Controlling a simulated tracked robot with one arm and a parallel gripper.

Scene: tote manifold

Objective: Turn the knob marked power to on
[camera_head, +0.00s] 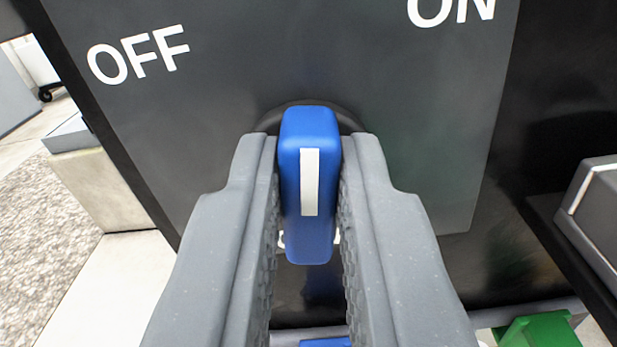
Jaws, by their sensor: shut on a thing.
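A blue knob (309,240) with a white stripe stands out from a dark grey panel (410,120) in the middle of the view. The stripe runs nearly straight up and down in the picture. White OFF lettering (138,54) is at the upper left, and white ON lettering (450,10) is at the upper right, cut by the top edge. My gripper (309,190) is shut on the knob, one grey finger on each side. White lettering below the knob is almost wholly hidden, so I cannot read it.
A green block (540,330) and a blue piece (325,342) show at the bottom edge. A dark box with a light edge (597,215) juts in at the right. A pale block (100,190) and gravelly ground (40,250) lie at the left, beyond the panel's edge.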

